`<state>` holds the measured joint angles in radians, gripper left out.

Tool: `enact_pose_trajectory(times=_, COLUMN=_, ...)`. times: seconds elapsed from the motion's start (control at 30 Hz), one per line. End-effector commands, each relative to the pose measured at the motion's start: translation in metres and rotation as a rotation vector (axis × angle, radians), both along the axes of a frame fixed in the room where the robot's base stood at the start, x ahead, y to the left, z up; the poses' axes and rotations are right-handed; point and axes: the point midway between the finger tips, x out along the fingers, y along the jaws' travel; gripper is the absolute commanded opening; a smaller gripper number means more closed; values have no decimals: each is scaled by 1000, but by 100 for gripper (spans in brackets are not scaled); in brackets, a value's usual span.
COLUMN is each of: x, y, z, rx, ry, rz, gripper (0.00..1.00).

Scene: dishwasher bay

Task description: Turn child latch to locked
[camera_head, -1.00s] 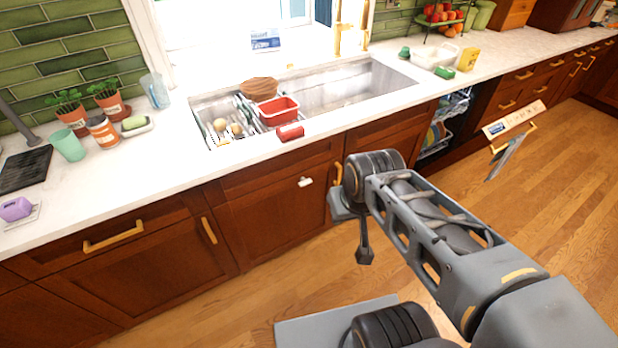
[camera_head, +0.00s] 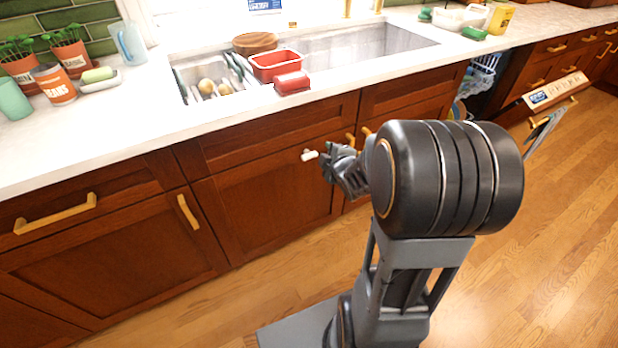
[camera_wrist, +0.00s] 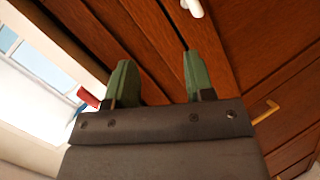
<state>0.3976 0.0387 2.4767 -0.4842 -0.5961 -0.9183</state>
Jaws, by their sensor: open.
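The child latch (camera_head: 310,155) is a small white knob or lever on the upper part of the wooden cabinet door (camera_head: 265,200) under the sink. In the head view it points roughly sideways, a little to the left of my gripper (camera_head: 333,160). In the wrist view the white latch (camera_wrist: 193,7) shows at the top edge, partly cut off, beyond the fingertips. My gripper (camera_wrist: 158,72) is open and empty there, with its two green fingers apart and the door behind them. It appears not to touch the latch. Any lock marking is too small to see.
Gold handles (camera_head: 188,211) stick out from the cabinet fronts. A red sponge-like block (camera_head: 292,82) sits at the counter's front edge beside a red tub (camera_head: 275,64). The open dishwasher door (camera_head: 555,92) stands out at the right. The wooden floor (camera_head: 560,240) is clear.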

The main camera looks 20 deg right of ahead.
Motion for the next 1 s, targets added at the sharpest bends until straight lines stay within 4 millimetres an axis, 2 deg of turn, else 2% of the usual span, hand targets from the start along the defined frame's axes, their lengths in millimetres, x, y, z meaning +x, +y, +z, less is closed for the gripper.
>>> enact_pose_trajectory(times=0.03, x=3, y=-6, z=-41, rx=-54, ry=-41, rz=48, gripper=49)
enact_pose_trajectory(times=0.2, x=5, y=-11, z=-86, rx=-221, ry=-210, rz=194, gripper=49)
enact_pose_trajectory(times=0.3, x=2, y=-11, z=-100, rx=-282, ry=-288, rz=242, gripper=49)
enact_pose_trajectory(times=0.47, x=0, y=-11, z=-111, rx=-334, ry=-364, rz=279, gripper=49)
enact_pose_trajectory(times=0.57, x=5, y=-10, z=-112, rx=-349, ry=-384, rz=289, gripper=49)
enact_pose_trajectory(times=0.67, x=18, y=-8, z=-112, rx=-352, ry=-389, rz=294, gripper=49)
enact_pose_trajectory(times=1.0, x=83, y=0, z=-112, rx=-351, ry=-389, rz=293, gripper=49)
